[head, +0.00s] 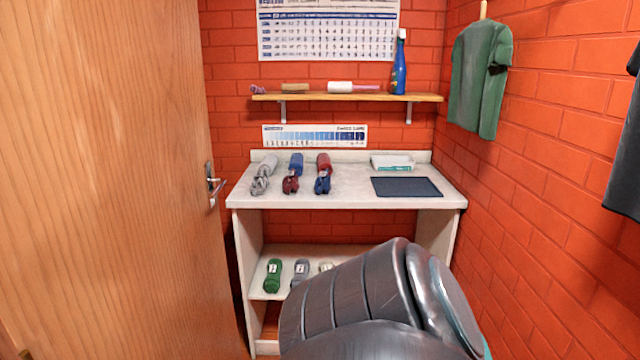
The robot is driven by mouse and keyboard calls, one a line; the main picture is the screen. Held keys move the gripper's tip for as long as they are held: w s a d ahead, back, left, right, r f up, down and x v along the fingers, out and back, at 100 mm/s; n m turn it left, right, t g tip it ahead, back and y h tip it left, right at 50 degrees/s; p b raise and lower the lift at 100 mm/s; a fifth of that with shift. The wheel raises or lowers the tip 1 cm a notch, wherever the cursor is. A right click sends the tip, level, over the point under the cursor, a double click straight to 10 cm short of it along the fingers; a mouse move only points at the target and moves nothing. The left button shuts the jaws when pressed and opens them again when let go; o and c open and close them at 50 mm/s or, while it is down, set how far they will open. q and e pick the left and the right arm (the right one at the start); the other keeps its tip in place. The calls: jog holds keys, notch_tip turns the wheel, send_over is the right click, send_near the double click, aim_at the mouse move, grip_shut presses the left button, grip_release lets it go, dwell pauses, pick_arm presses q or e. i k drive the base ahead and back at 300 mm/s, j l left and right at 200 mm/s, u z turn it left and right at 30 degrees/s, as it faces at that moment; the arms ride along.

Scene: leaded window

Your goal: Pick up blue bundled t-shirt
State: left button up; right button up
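On the white counter lie several bundled shirts in rows. One blue bundle (296,163) lies at the back of the middle row, behind a dark red bundle (291,184). A darker blue bundle (322,184) lies at the front of the right row, before a red bundle (323,162). Grey bundles (264,175) lie in the left row. I cannot tell for certain which blue one is the t-shirt. Neither gripper shows; a large grey arm link of mine fills the lower middle and hides part of the lower shelf.
The white counter (413,209) also holds a dark blue mat (406,187) and a white tray (392,162). Green and grey bundles lie on the lower shelf (262,293). A wooden door (110,180) stands close at left. A green shirt (480,80) hangs on the right brick wall.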

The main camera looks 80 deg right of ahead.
aim_at(323, 182)
jog(key=z, duration=2.4)
